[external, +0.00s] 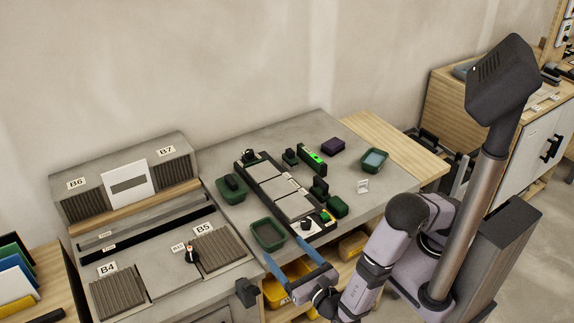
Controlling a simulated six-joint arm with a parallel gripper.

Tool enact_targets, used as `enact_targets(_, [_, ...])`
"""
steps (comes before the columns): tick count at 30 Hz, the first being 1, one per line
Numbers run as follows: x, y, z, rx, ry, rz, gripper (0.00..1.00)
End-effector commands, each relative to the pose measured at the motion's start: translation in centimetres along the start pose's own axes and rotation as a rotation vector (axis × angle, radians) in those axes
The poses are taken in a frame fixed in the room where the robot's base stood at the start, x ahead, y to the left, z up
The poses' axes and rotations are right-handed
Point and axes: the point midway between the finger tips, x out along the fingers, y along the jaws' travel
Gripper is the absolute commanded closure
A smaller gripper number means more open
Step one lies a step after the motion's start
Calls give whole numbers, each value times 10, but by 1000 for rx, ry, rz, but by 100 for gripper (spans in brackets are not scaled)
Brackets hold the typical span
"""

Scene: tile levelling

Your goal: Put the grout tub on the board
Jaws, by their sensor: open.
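The board (262,170) is a long dark panel with grey tiles, lying in the middle of the bench. Several green tubs stand around it, and I cannot tell for sure which is the grout tub. One open tub (268,234) is left of the board's near end. Another tub (374,161), with pale blue-grey contents, stands at the right. A third tub (231,189), with a dark item in it, is left of the board. My gripper (287,252) has its blue fingers spread, close to the near tub's front side; nothing shows between them.
A green level (311,157), a purple block (333,145), a green block (337,206) and a small white card (362,186) lie right of the board.

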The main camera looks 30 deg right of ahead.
Motion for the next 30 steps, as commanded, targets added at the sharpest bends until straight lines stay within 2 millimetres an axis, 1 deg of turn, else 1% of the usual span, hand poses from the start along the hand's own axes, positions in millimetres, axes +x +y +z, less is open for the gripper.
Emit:
enact_targets(11, [0,0,0,0,0,0,24])
enact_targets(20, [0,-2,-9,2,0,0,24])
enact_targets(25, [0,-3,-6,0,0,0,24])
enact_targets(30, [9,-3,-4,-1,-1,-1,24])
